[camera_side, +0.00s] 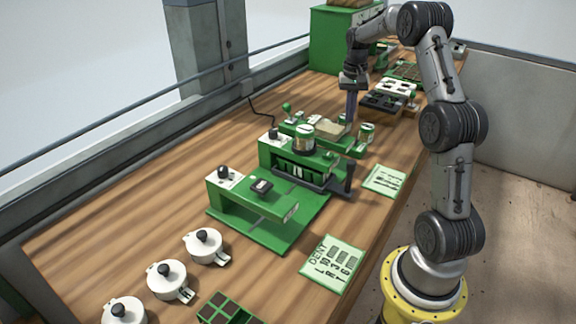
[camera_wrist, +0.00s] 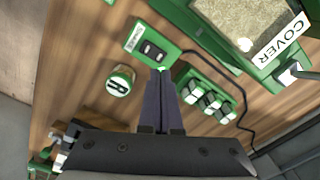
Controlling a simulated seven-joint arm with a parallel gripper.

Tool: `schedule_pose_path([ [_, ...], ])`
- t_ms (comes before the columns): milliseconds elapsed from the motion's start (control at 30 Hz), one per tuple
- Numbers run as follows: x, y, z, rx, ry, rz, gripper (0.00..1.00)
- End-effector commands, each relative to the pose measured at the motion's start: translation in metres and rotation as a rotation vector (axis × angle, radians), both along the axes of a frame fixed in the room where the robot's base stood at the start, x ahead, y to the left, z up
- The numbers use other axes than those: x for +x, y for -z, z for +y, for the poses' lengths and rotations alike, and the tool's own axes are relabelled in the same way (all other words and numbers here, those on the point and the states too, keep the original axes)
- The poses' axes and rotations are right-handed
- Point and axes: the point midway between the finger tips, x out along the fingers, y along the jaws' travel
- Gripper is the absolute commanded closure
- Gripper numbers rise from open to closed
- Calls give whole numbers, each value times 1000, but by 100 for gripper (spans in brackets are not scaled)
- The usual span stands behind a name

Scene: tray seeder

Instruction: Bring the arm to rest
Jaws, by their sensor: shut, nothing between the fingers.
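My gripper (camera_side: 351,108) hangs from my arm, pointing down, over the far half of the wooden bench in the side view. It is shut and empty. In the wrist view its two dark fingers (camera_wrist: 160,76) lie together, with their tips over the edge of a small green box with a black switch (camera_wrist: 152,52). Nothing is between the fingers. I cannot tell the exact height of the tips above the bench.
The wooden bench (camera_side: 140,170) holds a green machine (camera_side: 265,232), white lidded pots (camera_side: 205,246), a green card (camera_side: 333,262) and a tall green cabinet (camera_side: 330,42). The wrist view shows a round jar (camera_wrist: 120,82) and a bin marked COVER (camera_wrist: 276,46). Bare wood lies at left.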

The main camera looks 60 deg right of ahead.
Motion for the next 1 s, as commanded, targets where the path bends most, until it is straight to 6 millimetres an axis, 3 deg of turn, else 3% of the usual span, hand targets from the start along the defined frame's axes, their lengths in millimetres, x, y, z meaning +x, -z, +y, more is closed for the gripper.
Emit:
schedule_pose_path([
  [433, 1, -6, 1, 1, -2, 1, 100],
  [567, 16, -21, 15, -20, -44, -21, 100],
  [667, 34, -58, 43, -66, -110, -72, 100],
  [767, 41, -101, 93, -107, -203, -127, 100],
  [867, 35, -134, 145, -139, -299, -180, 100],
  [1000, 10, -167, 211, -175, -436, -252, 100],
])
